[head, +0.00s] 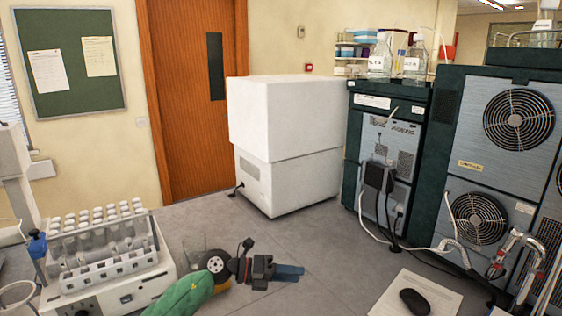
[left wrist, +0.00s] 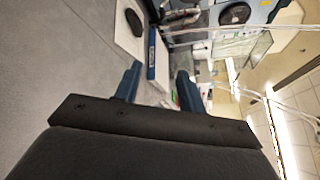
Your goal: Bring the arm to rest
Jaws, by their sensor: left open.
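My left gripper (head: 290,272) reaches over the grey bench from the bottom of the head view, pointing right, at the end of my green arm. Its blue fingers look close together from this side. In the left wrist view the two blue fingers (left wrist: 158,84) stand apart, with nothing held between them. The gripper is open and empty. My right gripper does not show in either view.
A rack of capped tubes on a white device (head: 130,287) stands left of my arm. A clear glass beaker (head: 193,257) stands close behind the arm. A black mouse (head: 414,301) lies on a white pad (head: 432,289) at right. A white box-shaped instrument (head: 287,115) stands behind.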

